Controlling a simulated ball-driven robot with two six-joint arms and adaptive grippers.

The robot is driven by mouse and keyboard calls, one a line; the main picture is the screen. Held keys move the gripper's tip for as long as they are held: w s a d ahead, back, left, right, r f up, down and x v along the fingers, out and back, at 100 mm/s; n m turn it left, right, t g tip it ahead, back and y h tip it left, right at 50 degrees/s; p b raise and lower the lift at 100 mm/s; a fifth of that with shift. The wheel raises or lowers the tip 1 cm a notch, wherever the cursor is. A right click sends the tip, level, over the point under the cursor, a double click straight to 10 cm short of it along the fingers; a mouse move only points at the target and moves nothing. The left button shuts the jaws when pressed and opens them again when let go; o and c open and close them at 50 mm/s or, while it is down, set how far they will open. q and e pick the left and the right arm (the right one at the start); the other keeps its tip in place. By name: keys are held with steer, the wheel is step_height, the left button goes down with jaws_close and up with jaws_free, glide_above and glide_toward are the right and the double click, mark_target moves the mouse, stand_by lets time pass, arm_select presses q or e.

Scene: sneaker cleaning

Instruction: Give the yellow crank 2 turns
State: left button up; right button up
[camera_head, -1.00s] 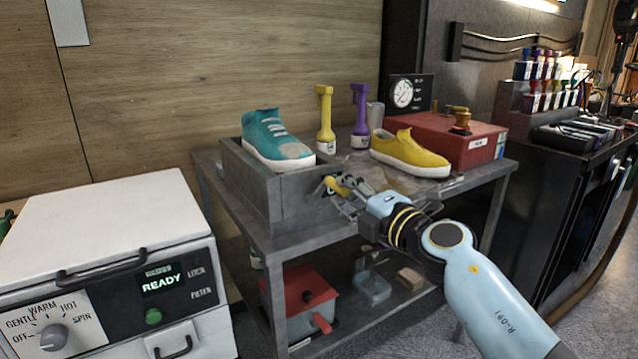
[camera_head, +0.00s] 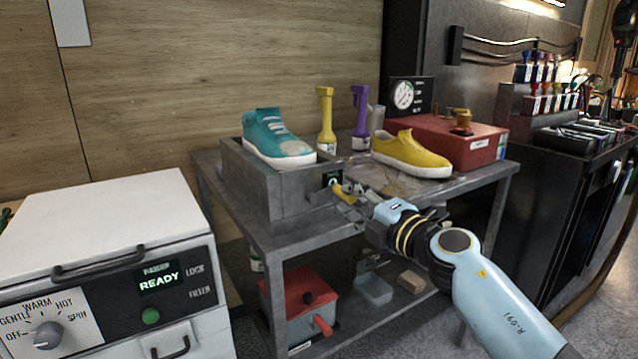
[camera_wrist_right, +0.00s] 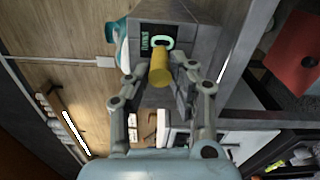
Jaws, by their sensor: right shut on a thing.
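The yellow crank handle (camera_head: 343,193) sticks out from the front of the grey box (camera_head: 246,192) on the metal table. My right gripper (camera_head: 348,200) is at the handle. In the right wrist view the yellow handle (camera_wrist_right: 160,71) lies between the two fingertips of my right gripper (camera_wrist_right: 160,78), which is shut on it. A small dark display (camera_wrist_right: 158,39) on the box, just beyond the handle, shows a green digit that looks like 0. The crank's arm and pivot are mostly hidden. A teal sneaker (camera_head: 272,139) sits on top of the box. My left gripper is not in view.
A yellow shoe (camera_head: 410,155), a yellow bottle (camera_head: 326,118), a purple bottle (camera_head: 360,118) and a red box (camera_head: 465,140) stand on the table (camera_head: 300,232). A white machine (camera_head: 110,225) stands at left. A red-lidded container (camera_head: 300,292) sits on the lower shelf.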

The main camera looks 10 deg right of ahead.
steer(key=shift+d+f, duration=0.15)
steer(key=shift+f, duration=0.05)
steer(key=shift+f, duration=0.1)
steer(key=shift+f+b, duration=0.6)
steer(key=shift+f, duration=0.2)
steer(key=shift+s+a+f+b, duration=0.1)
steer(key=shift+a+f+b, duration=0.15)
steer(key=shift+f, duration=0.2)
steer(key=shift+a+f+b, duration=0.1)
steer(key=shift+f+b, duration=0.15)
steer(key=shift+f, duration=0.15)
